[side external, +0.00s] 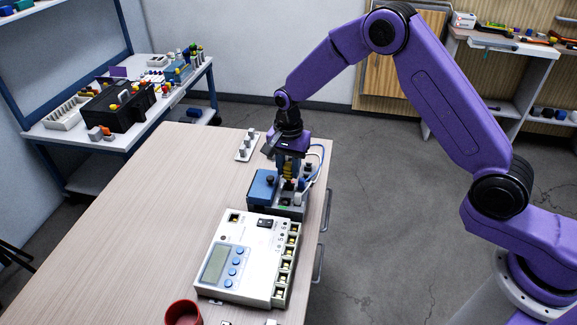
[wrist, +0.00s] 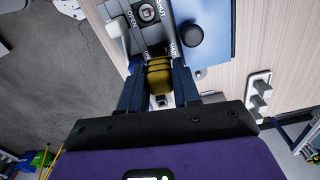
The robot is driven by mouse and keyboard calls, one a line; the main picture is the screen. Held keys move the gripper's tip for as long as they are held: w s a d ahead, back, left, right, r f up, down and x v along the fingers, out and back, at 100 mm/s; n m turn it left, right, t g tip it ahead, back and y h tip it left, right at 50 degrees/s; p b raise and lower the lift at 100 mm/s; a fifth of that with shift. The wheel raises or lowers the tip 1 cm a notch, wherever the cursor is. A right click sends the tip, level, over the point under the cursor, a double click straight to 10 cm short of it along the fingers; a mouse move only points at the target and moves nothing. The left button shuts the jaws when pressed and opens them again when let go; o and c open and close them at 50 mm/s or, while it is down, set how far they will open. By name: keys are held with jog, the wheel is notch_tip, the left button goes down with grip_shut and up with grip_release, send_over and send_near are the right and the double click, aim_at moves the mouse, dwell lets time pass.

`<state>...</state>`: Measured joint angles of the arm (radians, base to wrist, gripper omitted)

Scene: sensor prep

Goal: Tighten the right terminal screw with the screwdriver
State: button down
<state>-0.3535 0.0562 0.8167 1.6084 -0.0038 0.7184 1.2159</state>
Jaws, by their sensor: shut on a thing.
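My gripper (side external: 289,168) is shut on the yellow, dark-ringed handle of the screwdriver (side external: 288,172). In the wrist view, the handle (wrist: 159,76) sits between the two dark blue fingers of my gripper (wrist: 158,88). The gripper points down over a grey device with a blue box (side external: 263,186) on its left side. The wrist view shows this grey panel (wrist: 150,32) with "OPEN" and "SHUT" lettering and the blue box (wrist: 205,30) beside it. The screwdriver's tip is hidden, and I cannot make out the right terminal screw or any contact with it.
A white unit with a display (side external: 238,258) stands in front of the grey device. A red cup (side external: 183,313) is at the near edge. A white strip with several grey pegs (side external: 247,145) lies behind. The table's left side (side external: 130,220) is clear.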

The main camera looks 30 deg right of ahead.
jog(key=m, duration=0.4)
jog(key=shift+m, duration=0.3)
jog(key=m, duration=0.8)
jog(key=shift+m, duration=0.4)
jog(key=m, duration=0.4)
jog(key=shift+c, duration=2.4)
grip_release()
